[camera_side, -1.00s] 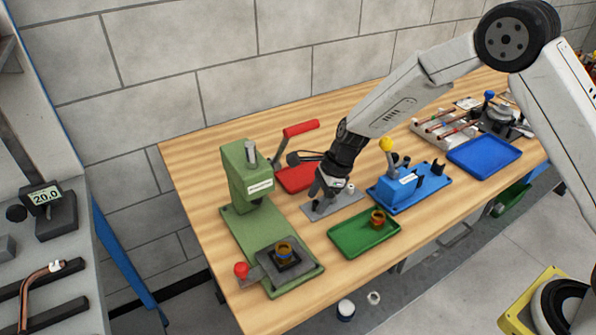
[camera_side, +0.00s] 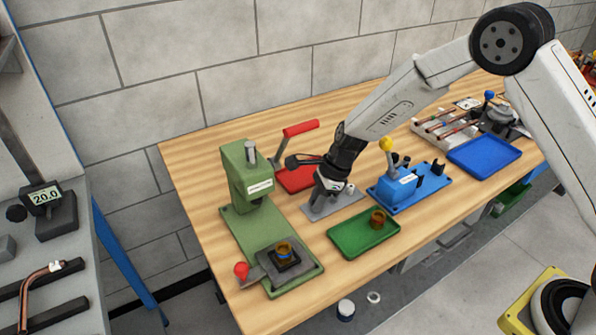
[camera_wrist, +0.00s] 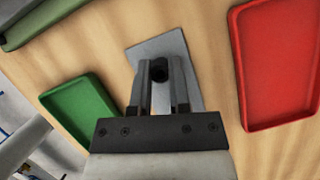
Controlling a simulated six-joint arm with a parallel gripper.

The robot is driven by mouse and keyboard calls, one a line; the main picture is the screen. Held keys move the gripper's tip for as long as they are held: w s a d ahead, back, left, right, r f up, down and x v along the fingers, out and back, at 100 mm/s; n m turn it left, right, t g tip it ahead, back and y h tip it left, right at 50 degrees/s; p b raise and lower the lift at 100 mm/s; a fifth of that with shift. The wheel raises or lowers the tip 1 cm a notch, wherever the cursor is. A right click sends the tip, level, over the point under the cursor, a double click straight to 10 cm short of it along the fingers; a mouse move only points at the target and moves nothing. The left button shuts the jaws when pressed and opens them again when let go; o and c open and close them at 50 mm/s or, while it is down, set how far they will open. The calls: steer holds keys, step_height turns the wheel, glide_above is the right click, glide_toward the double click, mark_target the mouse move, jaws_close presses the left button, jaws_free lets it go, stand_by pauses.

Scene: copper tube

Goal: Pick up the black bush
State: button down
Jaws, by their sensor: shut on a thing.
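The black bush (camera_wrist: 159,74) shows in the wrist view as a small dark round piece between my fingertips. My gripper (camera_wrist: 159,82) is shut on it, over the grey plate (camera_wrist: 150,52). In the side view my gripper (camera_side: 320,199) points down at the grey plate (camera_side: 345,203) in the middle of the bench. The bush is mostly hidden by the fingers there. I cannot tell whether the bush touches the plate.
A green press (camera_side: 250,184) stands left, a red tray (camera_side: 297,180) behind. A blue fixture (camera_side: 410,186) with a yellow knob is close on the right. A green tray (camera_side: 345,248) holding a brownish ring (camera_side: 378,219) is in front. A blue tray (camera_side: 485,156) lies farther right.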

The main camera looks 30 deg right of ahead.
step_height(320, 180, up, 10)
stand_by(0.9)
stand_by(0.5)
